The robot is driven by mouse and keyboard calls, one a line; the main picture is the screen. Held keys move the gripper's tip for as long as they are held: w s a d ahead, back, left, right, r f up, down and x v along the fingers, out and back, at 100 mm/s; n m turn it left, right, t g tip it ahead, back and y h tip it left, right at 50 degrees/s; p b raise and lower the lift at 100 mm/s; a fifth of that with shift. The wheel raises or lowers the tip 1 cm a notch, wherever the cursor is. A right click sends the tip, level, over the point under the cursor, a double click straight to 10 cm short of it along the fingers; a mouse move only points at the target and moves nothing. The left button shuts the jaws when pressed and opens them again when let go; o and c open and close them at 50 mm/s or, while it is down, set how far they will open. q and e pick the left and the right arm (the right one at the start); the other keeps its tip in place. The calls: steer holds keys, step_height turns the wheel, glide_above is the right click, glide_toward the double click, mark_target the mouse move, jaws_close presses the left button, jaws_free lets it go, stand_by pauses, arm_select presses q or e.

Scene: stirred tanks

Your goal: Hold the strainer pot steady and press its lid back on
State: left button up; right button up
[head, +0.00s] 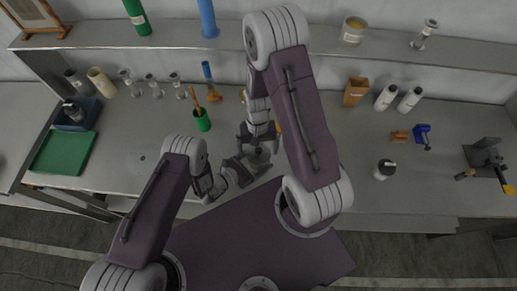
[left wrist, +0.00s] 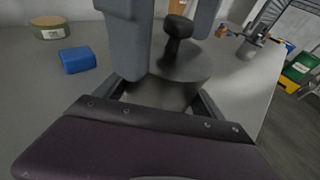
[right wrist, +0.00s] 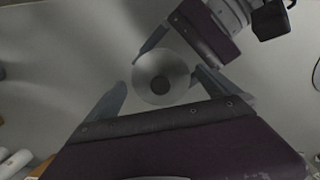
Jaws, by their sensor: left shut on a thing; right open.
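The strainer pot (head: 260,160) is a grey cylinder near the front edge of the bench, partly hidden by my grippers. Its grey round lid with a black knob (left wrist: 178,30) lies over the pot body (left wrist: 160,96) in the left wrist view; I cannot tell whether it is fully seated. My left gripper (head: 246,166) is shut on the pot body from the side. My right gripper (head: 260,137) is open above the pot, pointing down. In the right wrist view the lid (right wrist: 174,64) and knob (right wrist: 160,86) show between its open fingers.
A blue block (left wrist: 77,60) and a round tin (left wrist: 48,30) show in the left wrist view. The bench on both sides of the pot is mostly clear.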

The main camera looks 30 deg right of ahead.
steer(key=shift+r, duration=3.55)
jaws_close()
steer(key=shift+f, duration=0.2)
steer(key=shift+f, duration=1.8)
steer(key=shift+r, duration=0.1)
